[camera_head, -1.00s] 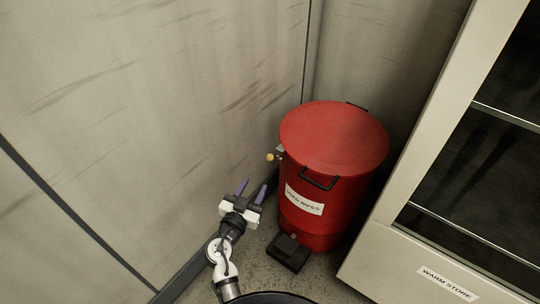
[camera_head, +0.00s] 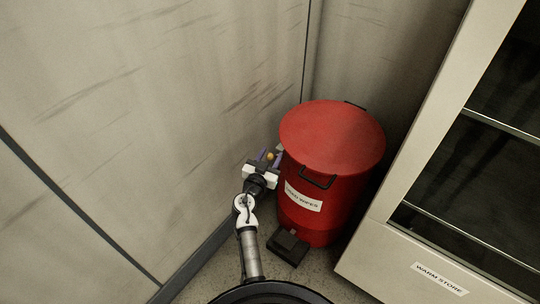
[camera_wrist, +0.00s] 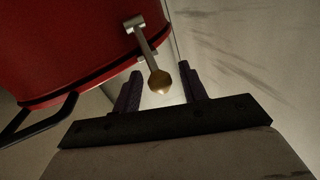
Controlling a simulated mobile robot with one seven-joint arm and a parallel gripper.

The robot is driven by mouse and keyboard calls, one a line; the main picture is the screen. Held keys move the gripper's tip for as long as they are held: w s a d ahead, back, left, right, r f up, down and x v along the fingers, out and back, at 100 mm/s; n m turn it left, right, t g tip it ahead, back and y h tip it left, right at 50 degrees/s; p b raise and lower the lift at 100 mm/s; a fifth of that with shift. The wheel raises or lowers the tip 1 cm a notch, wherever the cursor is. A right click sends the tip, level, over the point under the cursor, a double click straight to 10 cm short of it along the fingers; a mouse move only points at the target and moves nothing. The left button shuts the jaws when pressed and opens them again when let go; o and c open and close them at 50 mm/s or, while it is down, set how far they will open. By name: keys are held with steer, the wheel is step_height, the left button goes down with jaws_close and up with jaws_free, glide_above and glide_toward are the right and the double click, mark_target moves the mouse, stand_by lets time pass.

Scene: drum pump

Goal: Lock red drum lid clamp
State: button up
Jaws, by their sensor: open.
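The red drum (camera_head: 333,190) stands in the corner with its round red lid (camera_head: 333,137) lying flat on top. The lid clamp is a metal lever (camera_wrist: 145,42) with a brass ball knob (camera_wrist: 160,82) on the drum's left side. The knob also shows small in the head view (camera_head: 270,156). My gripper (camera_head: 268,155) is at the drum's left side by the clamp. In the wrist view my gripper (camera_wrist: 161,85) is open, with the knob between its two purple fingers. Whether a finger touches the knob I cannot tell.
A grey wall (camera_head: 150,120) is close on the gripper's left. A black handle (camera_head: 318,180) sticks out of the drum's front, and a black pedal (camera_head: 288,247) is at its foot. A cabinet labelled WARM STORE (camera_head: 440,278) stands at the right.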

jaws_close()
stand_by(0.3)
